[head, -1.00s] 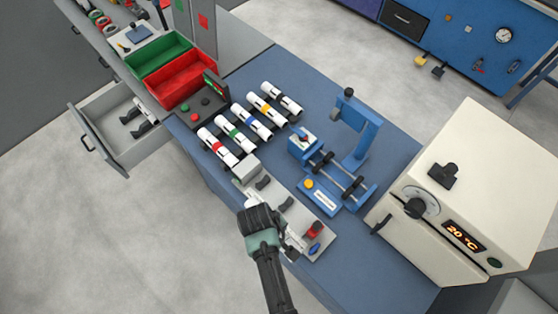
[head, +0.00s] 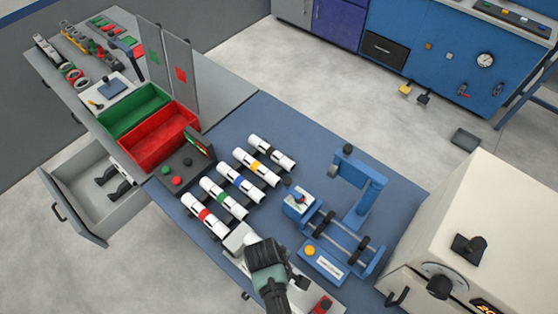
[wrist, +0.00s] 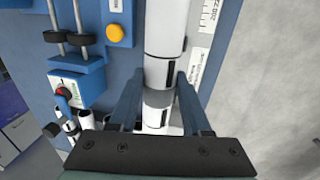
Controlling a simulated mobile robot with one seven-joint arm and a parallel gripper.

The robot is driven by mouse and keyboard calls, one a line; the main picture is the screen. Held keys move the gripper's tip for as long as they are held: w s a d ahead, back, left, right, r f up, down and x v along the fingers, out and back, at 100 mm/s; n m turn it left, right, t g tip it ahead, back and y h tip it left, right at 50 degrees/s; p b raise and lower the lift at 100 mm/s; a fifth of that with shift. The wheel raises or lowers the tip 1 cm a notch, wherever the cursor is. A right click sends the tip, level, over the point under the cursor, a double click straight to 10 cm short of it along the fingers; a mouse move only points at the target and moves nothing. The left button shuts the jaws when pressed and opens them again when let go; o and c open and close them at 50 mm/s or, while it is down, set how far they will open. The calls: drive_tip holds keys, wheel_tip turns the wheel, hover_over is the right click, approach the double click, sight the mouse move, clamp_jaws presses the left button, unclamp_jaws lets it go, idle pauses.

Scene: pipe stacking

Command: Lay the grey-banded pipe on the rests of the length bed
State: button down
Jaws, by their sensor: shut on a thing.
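My gripper (wrist: 158,105) is shut around a white pipe (wrist: 165,65) with a grey band (wrist: 157,98); the band sits between the fingers in the wrist view. The pipe also has dark marks and a thin black ring. In the head view my gripper (head: 268,258) is over the length bed (head: 300,294) and hides most of it and the pipe. A scale (wrist: 207,18) shows beside the pipe in the wrist view. The rests are hidden, so I cannot tell whether the pipe touches them.
Several white pipes with coloured bands (head: 238,185) lie in a row to the upper left. A blue roller stand (head: 345,235) with a yellow button (wrist: 116,33) is close beside the bed. A cream oven (head: 470,215) stands at right. Red (head: 155,140) and green bins are at left.

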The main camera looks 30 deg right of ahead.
wheel_tip(320, 180, down, 2)
drive_tip(key=shift+f+b, duration=0.1)
drive_tip(key=shift+b, duration=0.7)
drive_tip(key=shift+f+b, duration=1.45)
drive_tip(key=shift+f, duration=0.5)
drive_tip(key=shift+f+b, duration=0.35)
drive_tip(key=shift+f, duration=0.15)
drive_tip(key=shift+c, duration=1.4)
unclamp_jaws()
drive_tip(key=shift+r, duration=0.1)
wheel_tip(320, 180, up, 13)
drive_tip(key=a, duration=0.2)
drive_tip(key=shift+s+a+f, duration=0.2)
drive_tip(key=shift+s, duration=0.25)
